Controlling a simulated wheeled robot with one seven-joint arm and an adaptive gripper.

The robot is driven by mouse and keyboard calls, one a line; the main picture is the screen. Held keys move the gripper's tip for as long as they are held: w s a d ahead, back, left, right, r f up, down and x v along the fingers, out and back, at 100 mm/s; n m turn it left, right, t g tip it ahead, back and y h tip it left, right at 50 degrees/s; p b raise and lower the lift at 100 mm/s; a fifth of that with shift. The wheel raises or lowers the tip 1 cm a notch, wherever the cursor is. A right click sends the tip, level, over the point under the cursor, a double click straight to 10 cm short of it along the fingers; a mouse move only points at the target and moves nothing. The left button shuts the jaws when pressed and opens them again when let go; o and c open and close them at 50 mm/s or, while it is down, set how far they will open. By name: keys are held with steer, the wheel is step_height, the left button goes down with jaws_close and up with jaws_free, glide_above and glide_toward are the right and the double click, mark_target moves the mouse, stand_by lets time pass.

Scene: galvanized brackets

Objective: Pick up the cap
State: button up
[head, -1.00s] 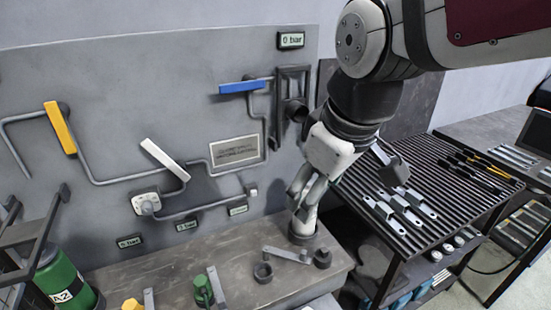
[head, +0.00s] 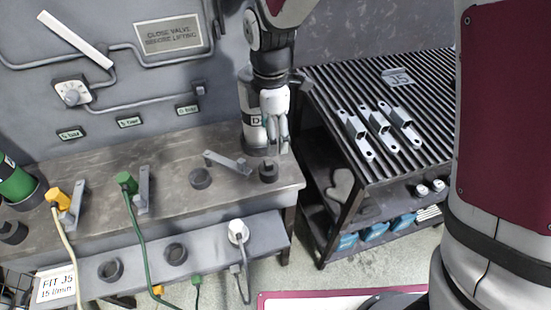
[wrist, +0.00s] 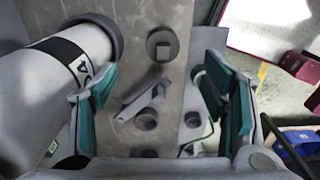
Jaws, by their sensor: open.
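The cap (head: 268,172) appears to be the dark round piece with a square knob near the right end of the workbench. In the wrist view the cap (wrist: 161,45) lies ahead of the fingers, near the top of the picture. My gripper (head: 277,148) points down above the cap, beside a white cylinder. In the wrist view my gripper (wrist: 160,92) is open, with teal pads apart and nothing between them. The cap stands clear of the fingers.
The white cylinder (head: 252,118) with a D label stands close at left. A grey bracket (head: 228,163) and a dark ring (head: 200,178) lie left of the cap. A ribbed rack (head: 430,135) with several galvanized brackets (head: 380,122) is at right.

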mark_target(270, 162)
step_height(270, 162, down, 6)
steer(key=shift+f, duration=0.25)
steer(key=shift+s+a+f, duration=0.1)
steer(key=shift+s+f, duration=0.05)
steer(key=shift+f, duration=1.25)
steer(key=shift+s+a+f, duration=0.1)
steer(key=shift+s+f, duration=0.05)
steer(key=shift+f, duration=1.2)
steer(key=c, duration=1.2)
